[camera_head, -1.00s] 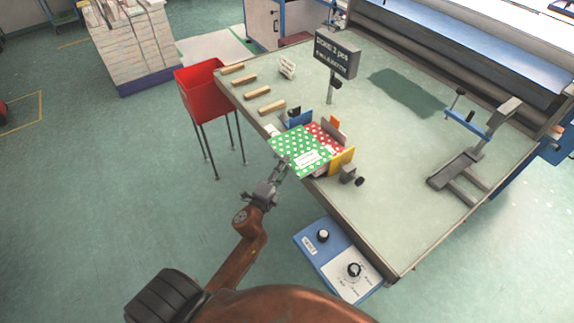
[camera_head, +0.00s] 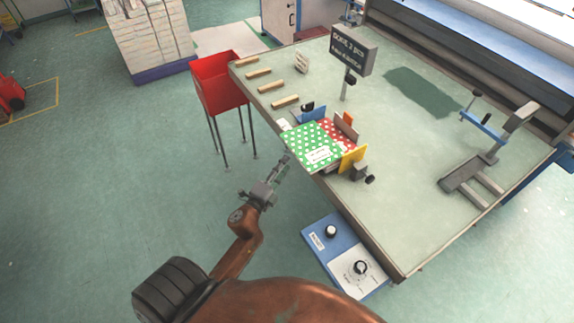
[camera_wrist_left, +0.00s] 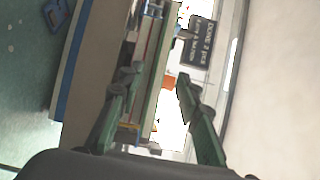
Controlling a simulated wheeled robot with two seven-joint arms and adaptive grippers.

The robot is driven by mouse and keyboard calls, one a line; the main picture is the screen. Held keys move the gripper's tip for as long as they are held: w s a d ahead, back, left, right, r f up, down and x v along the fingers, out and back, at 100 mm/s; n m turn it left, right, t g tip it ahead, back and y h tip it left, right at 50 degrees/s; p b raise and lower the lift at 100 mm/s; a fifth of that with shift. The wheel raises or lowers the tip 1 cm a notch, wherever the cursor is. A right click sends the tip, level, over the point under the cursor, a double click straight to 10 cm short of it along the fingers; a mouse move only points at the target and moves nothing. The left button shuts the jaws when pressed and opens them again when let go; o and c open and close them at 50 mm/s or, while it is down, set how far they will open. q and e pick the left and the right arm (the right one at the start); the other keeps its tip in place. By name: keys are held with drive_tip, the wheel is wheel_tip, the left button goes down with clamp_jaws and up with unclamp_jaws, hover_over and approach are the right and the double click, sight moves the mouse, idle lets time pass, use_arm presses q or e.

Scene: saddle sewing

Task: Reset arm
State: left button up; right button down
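My left gripper (camera_head: 284,164) is just off the table's near left edge, short of a green fabric piece with white dots (camera_head: 308,151). In the left wrist view its two green fingers (camera_wrist_left: 159,78) stand apart with nothing visibly gripped. The green piece lies flat at the table's edge, beside a red dotted piece (camera_head: 334,131) that it partly covers. My right gripper is not in view.
The worktable (camera_head: 400,185) carries wooden strips (camera_head: 271,87), a black sign (camera_head: 353,51), a yellow plate (camera_head: 352,158) and a grey stand (camera_head: 468,172). A red bin (camera_head: 221,88) stands left. A blue control box (camera_head: 335,246) sits at the front edge. Floor left of my arm is clear.

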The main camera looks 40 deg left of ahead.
use_arm(q)
drive_tip(key=shift+s+a, duration=0.15)
drive_tip(key=shift+s, duration=0.2)
drive_tip(key=shift+f, duration=0.1)
idle(0.3)
wheel_tip(320, 180, down, 21)
drive_tip(key=s+n+g, duration=0.2)
drive_tip(key=n+g, duration=0.2)
drive_tip(key=s+f+n+g, duration=0.1)
drive_tip(key=s+f+g, duration=0.1)
drive_tip(key=s+f, duration=0.35)
drive_tip(key=s+d+f+n+g, duration=0.1)
drive_tip(key=s+f+n, duration=0.1)
drive_tip(key=f, duration=0.7)
drive_tip(key=s+f+n+g, duration=0.15)
drive_tip(key=s+f, duration=0.25)
drive_tip(key=f, duration=0.4)
drive_tip(key=s+d+f+n+g, duration=0.2)
drive_tip(key=s+f, duration=0.5)
drive_tip(key=s, duration=0.4)
drive_tip(key=s+d+f+n+g+h, duration=0.1)
drive_tip(key=s+d+f+n+g, duration=0.1)
drive_tip(key=s+f, duration=0.5)
drive_tip(key=s+d+f+n+g+h+b, duration=0.1)
drive_tip(key=s+f+g, duration=0.3)
drive_tip(key=s, duration=1.3)
wheel_tip(320, 180, down, 4)
drive_tip(key=shift+s+d+f+n, duration=0.1)
drive_tip(key=shift+s+d+n, duration=0.1)
drive_tip(key=shift+d+n, duration=0.7)
